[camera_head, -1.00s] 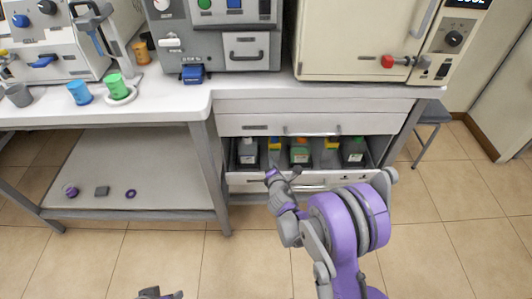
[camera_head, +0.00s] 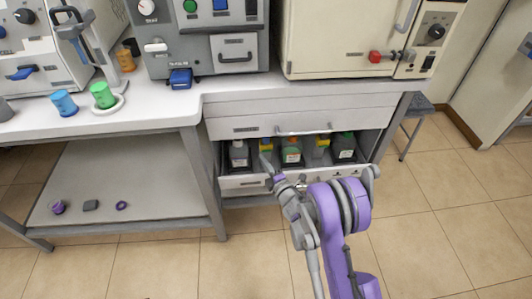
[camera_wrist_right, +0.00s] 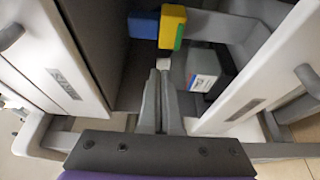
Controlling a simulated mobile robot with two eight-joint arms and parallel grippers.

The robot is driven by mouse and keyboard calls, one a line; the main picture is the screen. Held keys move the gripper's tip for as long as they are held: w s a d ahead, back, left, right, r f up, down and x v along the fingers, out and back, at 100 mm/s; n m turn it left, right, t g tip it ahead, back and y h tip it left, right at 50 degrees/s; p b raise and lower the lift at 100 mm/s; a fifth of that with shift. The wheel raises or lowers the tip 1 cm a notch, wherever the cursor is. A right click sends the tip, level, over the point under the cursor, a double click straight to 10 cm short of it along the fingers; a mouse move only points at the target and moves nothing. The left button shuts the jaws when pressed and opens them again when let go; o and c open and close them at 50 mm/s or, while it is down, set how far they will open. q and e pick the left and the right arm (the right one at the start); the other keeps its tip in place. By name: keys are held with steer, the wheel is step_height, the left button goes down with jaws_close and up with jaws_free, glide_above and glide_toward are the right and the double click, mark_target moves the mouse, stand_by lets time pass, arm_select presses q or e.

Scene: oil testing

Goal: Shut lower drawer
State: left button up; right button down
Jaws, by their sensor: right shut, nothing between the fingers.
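The lower drawer (camera_head: 243,183) of the white cabinet stands open, its front pulled out below the shut upper drawer (camera_head: 240,127). Several bottles with coloured caps stand inside, among them a grey bottle (camera_head: 239,157) and an orange-labelled one (camera_head: 291,154). My right gripper (camera_head: 266,162) is shut and empty at the open drawer's front edge, left of its middle. In the right wrist view its fingertips (camera_wrist_right: 163,66) reach in between the cabinet and the drawer front (camera_wrist_right: 250,85), near a yellow-and-blue cap (camera_wrist_right: 172,27). Whether they touch anything is unclear. My left gripper is out of view.
A grey table leg (camera_head: 205,185) stands left of the drawer. The tiled floor in front is clear. A stool (camera_head: 416,110) stands at right.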

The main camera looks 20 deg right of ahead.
mark_target(265, 146)
steer(key=shift+w+d+b, duration=0.1)
steer(key=shift+w+d, duration=0.3)
steer(key=shift+w, duration=0.25)
steer(key=shift+w+d+b, duration=0.1)
steer(key=shift+w+d, duration=0.25)
steer(key=shift+w, duration=0.3)
steer(key=shift+w+d+b, duration=0.1)
steer(key=shift+w+d, duration=0.3)
steer(key=shift+w, duration=0.25)
steer(key=w, duration=0.2)
steer(key=shift+w+d+b, duration=0.3)
steer(key=shift+w, duration=0.05)
steer(key=shift+w+d, duration=0.1)
steer(key=shift+r, duration=0.1)
